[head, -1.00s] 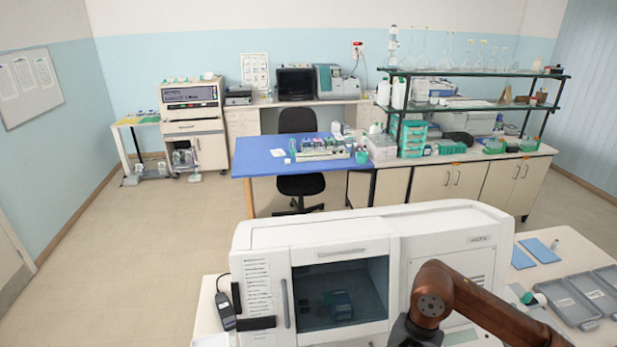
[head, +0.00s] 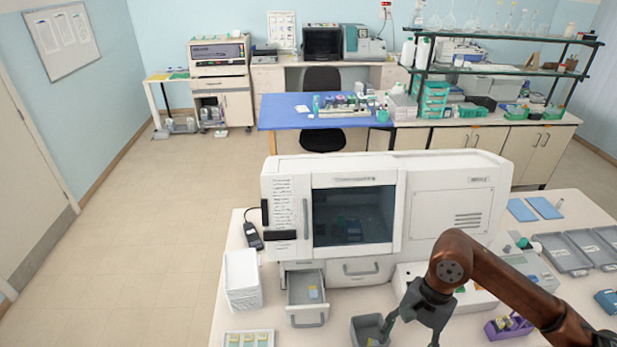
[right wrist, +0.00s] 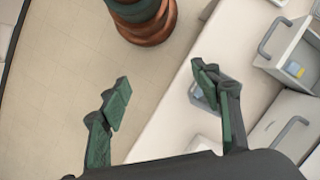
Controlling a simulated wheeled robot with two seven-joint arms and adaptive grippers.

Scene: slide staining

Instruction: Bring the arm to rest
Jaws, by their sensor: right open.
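My right arm (head: 500,282) comes in from the right in the head view, bent at its elbow. Its gripper (head: 410,330) hangs over the front of the near bench, beside a small grey bin (head: 367,330). In the right wrist view the gripper (right wrist: 162,92) is open, its two green-padded fingers wide apart with nothing between them. Floor and the bench edge show behind the fingers. My left gripper is not in view.
A white machine (head: 450,208) with a dark window stands behind the gripper. Its small drawer (head: 307,292) is pulled out; the drawer also shows in the wrist view (right wrist: 290,55). White stacked trays (head: 242,280) are left, a purple holder (head: 508,328) and grey trays (head: 565,255) right.

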